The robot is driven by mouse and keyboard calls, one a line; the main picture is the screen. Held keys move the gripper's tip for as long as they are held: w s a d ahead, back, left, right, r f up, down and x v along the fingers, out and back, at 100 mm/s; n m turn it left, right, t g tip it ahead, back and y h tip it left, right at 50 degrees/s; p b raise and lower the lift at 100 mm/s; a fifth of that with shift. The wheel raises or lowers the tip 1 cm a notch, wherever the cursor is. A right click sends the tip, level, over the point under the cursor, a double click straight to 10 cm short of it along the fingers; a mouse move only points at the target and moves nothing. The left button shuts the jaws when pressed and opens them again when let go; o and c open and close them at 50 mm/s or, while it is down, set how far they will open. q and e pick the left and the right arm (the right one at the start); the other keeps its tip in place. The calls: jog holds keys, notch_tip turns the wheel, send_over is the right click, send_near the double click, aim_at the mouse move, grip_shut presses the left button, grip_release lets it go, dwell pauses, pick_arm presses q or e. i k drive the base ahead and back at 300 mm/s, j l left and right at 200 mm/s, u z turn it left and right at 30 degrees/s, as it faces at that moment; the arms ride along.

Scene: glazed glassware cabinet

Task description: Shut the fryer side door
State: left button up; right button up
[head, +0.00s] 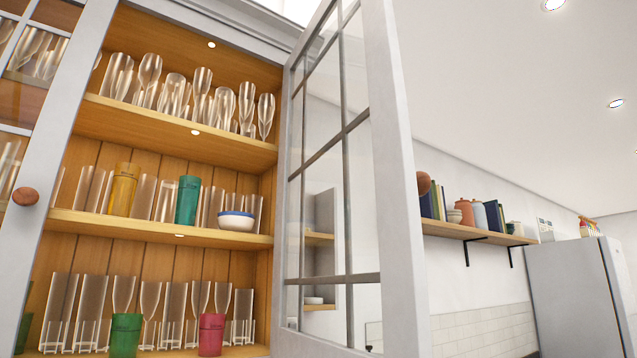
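A white-framed glazed cabinet door (395,180) stands swung open toward me, right of centre in the head view. A round wooden knob (424,183) shows at its free edge. The door is hinged on the right side of the cabinet opening, and the wooden interior is exposed. The left glazed door (30,210) looks shut and has its own wooden knob (25,196). No fryer is visible, so I cannot tell from the picture which door the task's name means. Neither of my grippers is in view.
The cabinet shelves (160,225) hold several clear glasses, a yellow cup (123,190), a teal cup (187,200) and a bowl (236,221). A wall shelf (470,233) with books and jars and a fridge (572,295) stand beyond the open door.

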aim_at(401, 277)
jog(key=i+l, duration=0.2)
jog(key=l, duration=0.2)
jog(key=i+l, duration=0.2)
jog(key=l, duration=0.2)
jog(key=i+l, duration=0.2)
jog(key=l, duration=0.2)
jog(key=i+l, duration=0.2)
jog(key=l, duration=0.2)
jog(key=u, duration=1.35)
